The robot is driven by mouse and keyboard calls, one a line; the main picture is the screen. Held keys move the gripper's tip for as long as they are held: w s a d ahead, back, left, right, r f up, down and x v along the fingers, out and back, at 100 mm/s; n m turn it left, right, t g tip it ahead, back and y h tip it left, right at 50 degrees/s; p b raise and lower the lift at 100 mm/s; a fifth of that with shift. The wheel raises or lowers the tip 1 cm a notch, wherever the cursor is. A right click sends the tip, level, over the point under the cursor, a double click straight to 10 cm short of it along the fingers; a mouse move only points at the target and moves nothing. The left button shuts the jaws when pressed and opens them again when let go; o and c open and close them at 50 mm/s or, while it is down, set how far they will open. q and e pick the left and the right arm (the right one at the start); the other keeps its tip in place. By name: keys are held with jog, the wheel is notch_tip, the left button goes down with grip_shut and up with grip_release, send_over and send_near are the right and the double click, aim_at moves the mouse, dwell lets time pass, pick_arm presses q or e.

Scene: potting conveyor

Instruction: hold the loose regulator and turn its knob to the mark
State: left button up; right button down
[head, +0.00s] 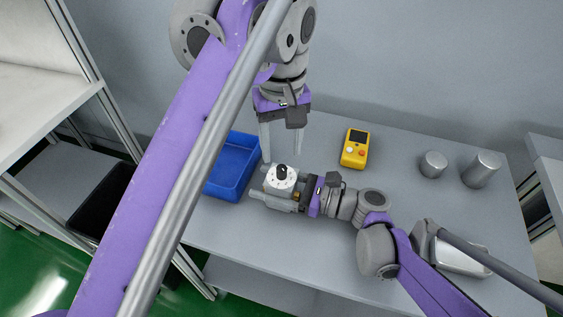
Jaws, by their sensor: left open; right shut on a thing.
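The regulator is a small grey body (274,199) with a white round dial (287,182) and a black knob (282,171) on top. It is at the middle of the head view, on or just above the grey table. My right gripper (297,196) comes from the right and is shut on the regulator's body. My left gripper (281,141) points down above and behind the regulator. Its fingers are spread and empty, apart from the knob. The mark on the dial is too small to make out.
A blue tray (248,173) lies left of the regulator, close to it. A yellow handheld device (355,148) lies at the back. Two grey cylinders (433,164) (481,170) stand at the right. A silvery metal container (462,256) is at the front right, partly behind my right arm.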

aim_at(282, 167)
pick_arm(q)
jog(key=shift+f, duration=2.7)
jog(key=shift+c, duration=0.3)
grip_shut()
